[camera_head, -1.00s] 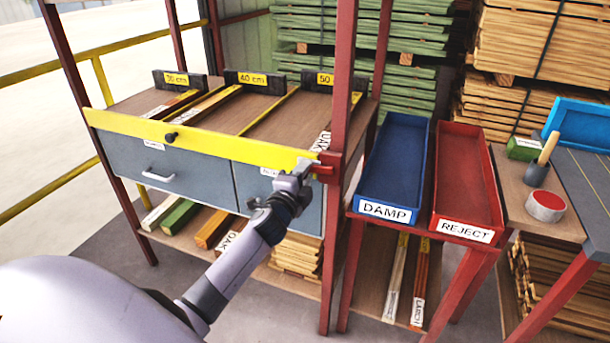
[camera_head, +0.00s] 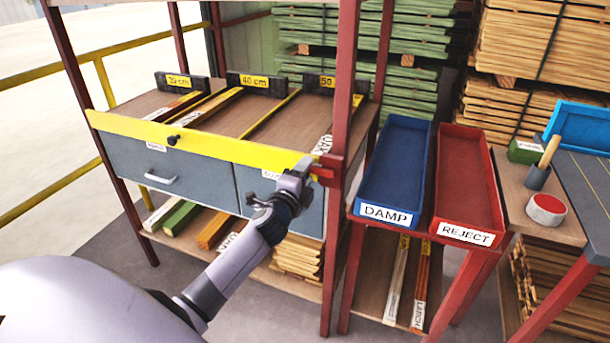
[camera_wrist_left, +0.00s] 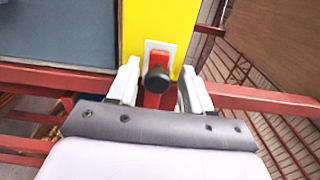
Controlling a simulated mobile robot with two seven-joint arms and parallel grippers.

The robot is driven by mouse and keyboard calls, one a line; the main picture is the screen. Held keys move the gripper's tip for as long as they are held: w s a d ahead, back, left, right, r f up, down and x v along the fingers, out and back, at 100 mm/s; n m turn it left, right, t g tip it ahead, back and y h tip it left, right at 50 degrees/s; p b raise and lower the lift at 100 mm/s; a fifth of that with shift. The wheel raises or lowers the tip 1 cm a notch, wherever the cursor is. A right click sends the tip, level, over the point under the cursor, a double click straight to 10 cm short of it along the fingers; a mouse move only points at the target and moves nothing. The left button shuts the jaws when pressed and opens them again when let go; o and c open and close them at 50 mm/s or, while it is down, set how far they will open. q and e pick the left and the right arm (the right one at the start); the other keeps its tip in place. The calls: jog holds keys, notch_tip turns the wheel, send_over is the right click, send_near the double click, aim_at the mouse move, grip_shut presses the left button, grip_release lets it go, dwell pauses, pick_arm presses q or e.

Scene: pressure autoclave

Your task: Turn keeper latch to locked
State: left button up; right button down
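The keeper latch shows in the left wrist view as a red strip (camera_wrist_left: 151,101) with a black knob (camera_wrist_left: 157,79), in front of a pale plate (camera_wrist_left: 160,46) on the end of the yellow bar (camera_wrist_left: 133,25). My left gripper (camera_wrist_left: 160,90) has its two pale fingers apart, one on each side of the knob; I see no clear contact. In the head view my left gripper (camera_head: 302,168) is at the right end of the yellow bar (camera_head: 215,142), beside the red bracket (camera_head: 329,167) on the post, and hides the latch. My right gripper is not in view.
The red post (camera_head: 342,100) stands just right of my left gripper. Grey drawers (camera_head: 190,175) lie behind and below the bar, which carries a black knob (camera_head: 173,139). A blue DAMP tray (camera_head: 395,160) and red REJECT tray (camera_head: 465,180) stand to the right.

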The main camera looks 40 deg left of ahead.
pick_arm(q)
jog(key=shift+f, duration=0.1)
jog(key=v, duration=0.7)
dwell(0.4)
dwell(0.3)
jog(key=s+d+f+n+g+h+p, duration=0.1)
jog(key=s+d+f+n+g+h, duration=0.2)
jog(key=s, duration=0.9)
jog(key=s+d+f+n+g+h+p, duration=0.1)
jog(key=s+d+f+n+g+h, duration=0.2)
jog(key=s+d+f+n, duration=0.7)
jog(key=s+d+f, duration=0.1)
jog(key=d+f, duration=0.3)
jog(key=shift+s+f+g+h, duration=0.3)
jog(key=shift+s+f+g, duration=0.1)
